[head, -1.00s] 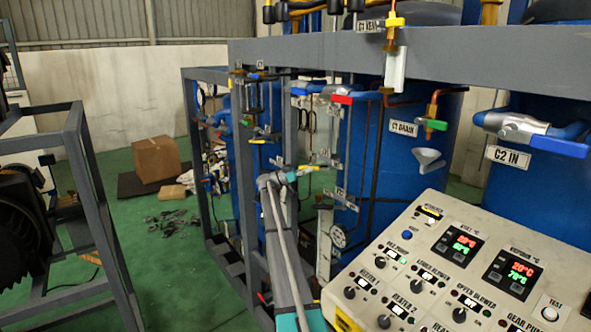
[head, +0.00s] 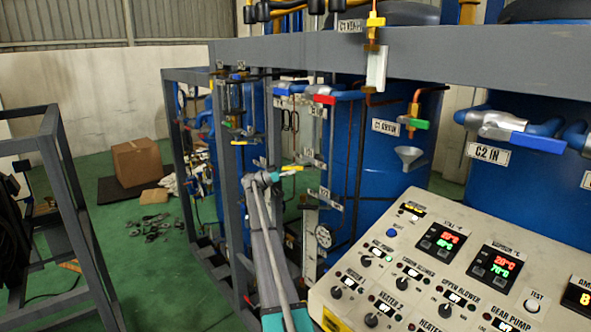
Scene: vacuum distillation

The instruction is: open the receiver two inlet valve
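A valve with a blue lever (head: 528,140) and a silver body sits on a blue pipe at the right, above the label "C2 IN" (head: 488,154). Its lever points right and slightly down, roughly along the pipe. I cannot tell for certain that this is the receiver two inlet valve. My arm (head: 268,245) rises from the bottom, left of the control panel, well left of this valve. My gripper cannot be made out at the arm's far end, and nothing of mine touches the valve.
The sloping control panel (head: 385,262) fills the lower right. A grey frame beam (head: 480,72) runs above the valves. The C1 drain valve (head: 414,123) has a green handle above a funnel (head: 409,155). Another blue-handled valve (head: 580,140) shows at the right edge.

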